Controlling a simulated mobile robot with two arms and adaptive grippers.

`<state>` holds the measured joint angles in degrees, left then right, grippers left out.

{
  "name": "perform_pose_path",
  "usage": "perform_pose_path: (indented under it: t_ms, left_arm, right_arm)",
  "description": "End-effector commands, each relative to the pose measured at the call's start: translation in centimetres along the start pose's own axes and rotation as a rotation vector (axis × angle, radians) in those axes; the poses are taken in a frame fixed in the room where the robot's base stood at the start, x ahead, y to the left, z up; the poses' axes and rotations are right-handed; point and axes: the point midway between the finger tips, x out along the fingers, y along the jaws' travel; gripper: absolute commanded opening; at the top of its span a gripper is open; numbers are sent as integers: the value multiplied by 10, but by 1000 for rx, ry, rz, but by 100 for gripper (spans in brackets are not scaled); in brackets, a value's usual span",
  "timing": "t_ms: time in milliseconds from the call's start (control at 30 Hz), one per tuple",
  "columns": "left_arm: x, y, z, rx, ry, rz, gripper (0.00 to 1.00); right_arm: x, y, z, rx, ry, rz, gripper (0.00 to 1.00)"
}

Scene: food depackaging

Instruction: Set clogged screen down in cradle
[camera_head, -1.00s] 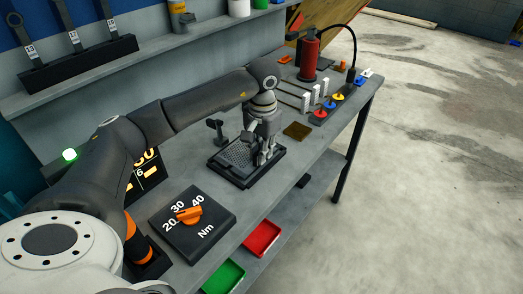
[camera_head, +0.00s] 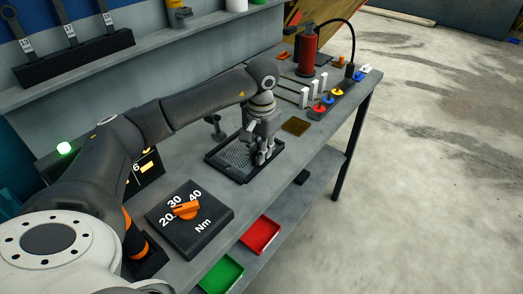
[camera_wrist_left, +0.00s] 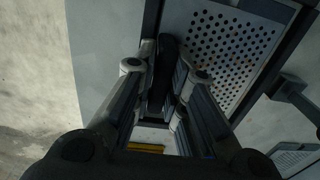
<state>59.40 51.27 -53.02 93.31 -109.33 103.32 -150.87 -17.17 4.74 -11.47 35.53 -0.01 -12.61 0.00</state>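The perforated grey screen (camera_head: 238,154) lies within the outline of a black, rimmed cradle (camera_head: 239,181) on the bench. It also shows in the left wrist view (camera_wrist_left: 232,42), with small brown marks near its lower edge. I cannot tell whether it is fully seated. My left gripper (camera_head: 263,160) points down at the right side of the cradle. In the left wrist view its fingers (camera_wrist_left: 166,62) are close on either side of a dark upright grip at the screen's edge and appear shut on it. My right gripper is not in view.
A torque dial block (camera_head: 190,220) is nearer on the bench. A small black stand (camera_head: 215,128) is behind the cradle. A brown pad (camera_head: 296,126), white posts (camera_head: 303,97) and a red cylinder (camera_head: 307,53) are farther along. Red (camera_head: 260,236) and green (camera_head: 221,274) bins sit below the front edge.

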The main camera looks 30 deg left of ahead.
Motion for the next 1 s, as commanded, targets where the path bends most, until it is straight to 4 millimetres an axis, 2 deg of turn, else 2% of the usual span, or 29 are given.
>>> perform_pose_path:
  t_ms: [33,167,533,667,1000]
  left_arm:
    - [0,-1,0,-1,1,-1,20]
    - [0,-1,0,-1,1,-1,37]
    - [-3,-1,0,-2,1,-1,37]
    - [-18,0,-1,-2,4,-1,37]
    - [-68,3,-1,-1,3,-3,37]
  right_arm:
    - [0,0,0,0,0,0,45]
    - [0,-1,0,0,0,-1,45]
    - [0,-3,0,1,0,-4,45]
    - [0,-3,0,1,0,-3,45]
    - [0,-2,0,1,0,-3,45]
